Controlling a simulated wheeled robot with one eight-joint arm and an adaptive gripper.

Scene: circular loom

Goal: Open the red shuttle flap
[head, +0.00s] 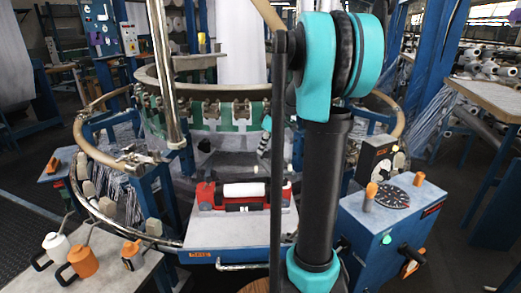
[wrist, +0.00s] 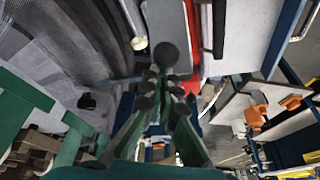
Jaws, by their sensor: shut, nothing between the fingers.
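The red shuttle (head: 206,196) sits on a grey platform in the middle of the head view, with a white roll (head: 243,190) lying along its top. Its flap cannot be clearly told apart from the red body. In the wrist view, red shuttle parts (wrist: 193,45) show at the top, beside a grey panel. My gripper (wrist: 165,88) has its dark, padded fingertips close together and holds nothing. A dark round knob (wrist: 166,55) shows just beyond the fingertips; I cannot tell whether they touch it. In the head view my arm stands in front, right of the shuttle.
The loom's ring rail (head: 95,150) curves around the shuttle. A blue control box (head: 390,225) with a dial stands at right. A table (head: 90,262) with white and orange pots is at lower left.

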